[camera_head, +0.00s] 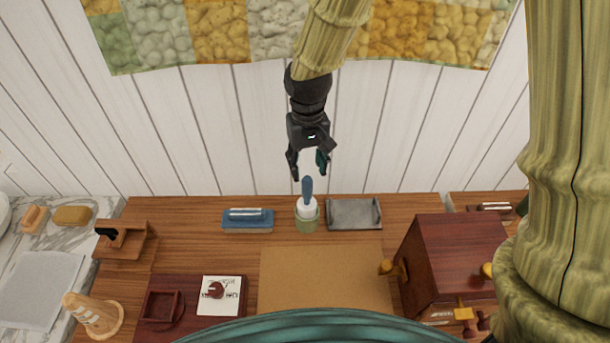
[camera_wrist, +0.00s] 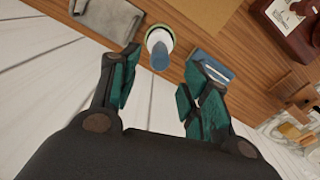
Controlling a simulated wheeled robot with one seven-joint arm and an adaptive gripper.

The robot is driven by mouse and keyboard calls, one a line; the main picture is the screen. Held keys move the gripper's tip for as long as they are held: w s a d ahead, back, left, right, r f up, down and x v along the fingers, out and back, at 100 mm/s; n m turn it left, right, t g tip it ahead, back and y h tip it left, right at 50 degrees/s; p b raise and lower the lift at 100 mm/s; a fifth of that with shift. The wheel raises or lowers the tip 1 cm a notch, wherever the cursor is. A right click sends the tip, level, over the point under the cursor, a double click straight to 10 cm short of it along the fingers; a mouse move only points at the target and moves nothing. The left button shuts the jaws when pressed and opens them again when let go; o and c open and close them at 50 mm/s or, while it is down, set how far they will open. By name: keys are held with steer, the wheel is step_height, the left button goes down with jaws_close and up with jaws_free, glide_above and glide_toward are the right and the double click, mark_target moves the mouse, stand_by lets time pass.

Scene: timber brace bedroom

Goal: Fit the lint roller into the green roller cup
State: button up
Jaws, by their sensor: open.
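The lint roller (camera_head: 307,206) has a white head and a blue handle. It stands roughly upright, head down, inside the green roller cup (camera_head: 307,225) near the back edge of the wooden desk. In the wrist view the lint roller (camera_wrist: 159,52) shows its blue handle toward me, with the green rim of the cup (camera_wrist: 151,30) around the white head. My gripper (camera_head: 308,166) is open and empty above the handle, its fingers pointing down. In the wrist view my gripper's teal fingers (camera_wrist: 160,90) are spread apart, with the roller beyond them and not touched.
A blue tray with a metallic item (camera_head: 248,219) stands left of the cup, and a grey tray (camera_head: 354,214) stands close on its right. A brown mat (camera_head: 325,280) lies in front. A dark red wooden box (camera_head: 455,262) stands at right. The plank wall rises behind.

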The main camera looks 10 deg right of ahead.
steer(key=shift+r, duration=1.35)
